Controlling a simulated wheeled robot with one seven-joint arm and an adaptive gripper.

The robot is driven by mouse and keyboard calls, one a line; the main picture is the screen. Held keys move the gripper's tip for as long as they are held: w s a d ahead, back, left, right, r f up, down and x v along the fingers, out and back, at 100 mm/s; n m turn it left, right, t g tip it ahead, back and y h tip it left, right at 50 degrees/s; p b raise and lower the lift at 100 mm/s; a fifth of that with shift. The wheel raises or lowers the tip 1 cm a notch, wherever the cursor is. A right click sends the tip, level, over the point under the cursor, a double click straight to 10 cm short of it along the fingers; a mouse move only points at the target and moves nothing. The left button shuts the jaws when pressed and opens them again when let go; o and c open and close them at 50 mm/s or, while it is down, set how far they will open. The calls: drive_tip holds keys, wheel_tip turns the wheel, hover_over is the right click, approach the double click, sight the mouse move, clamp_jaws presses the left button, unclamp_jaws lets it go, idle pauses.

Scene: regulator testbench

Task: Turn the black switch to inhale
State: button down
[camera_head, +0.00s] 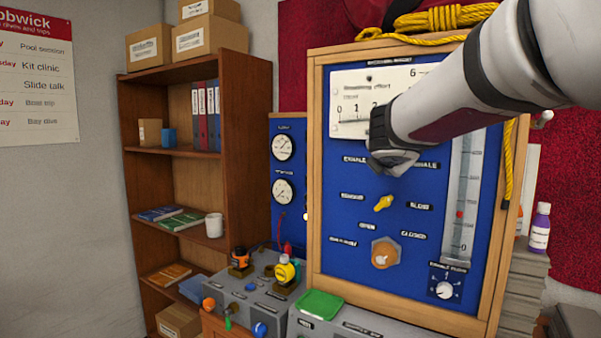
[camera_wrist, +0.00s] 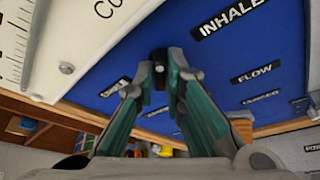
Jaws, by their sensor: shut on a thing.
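The blue panel (camera_head: 345,225) stands upright in a wooden frame. My gripper (camera_wrist: 160,85) is at its upper part, and its green-grey fingers are closed on the small black switch (camera_wrist: 160,69) in the wrist view. In the head view my arm covers the switch. An EXHALE label (camera_head: 362,159) is left of that spot, and a partly covered INHALE label (camera_head: 426,165) is right of it. The INHALE label also shows in the wrist view (camera_wrist: 231,17), apart from my fingers. Which way the switch points I cannot tell.
Below are a yellow knob (camera_head: 384,203) and an orange knob (camera_head: 384,253). A white scale plate (camera_head: 350,88) is above, and a clear gauge tube (camera_head: 464,190) is at the right. A grey bench unit with valves (camera_head: 240,300) and a wooden shelf (camera_head: 245,150) stand left.

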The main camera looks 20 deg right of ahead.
drive_tip(key=shift+m+t+b, duration=0.3)
drive_tip(key=shift+b, duration=0.25)
drive_tip(key=c, duration=1.7)
unclamp_jaws()
drive_tip(key=shift+o, duration=0.2)
drive_tip(key=shift+s, duration=0.1)
drive_tip(key=v, duration=1.2)
drive_tip(key=shift+d, duration=0.1)
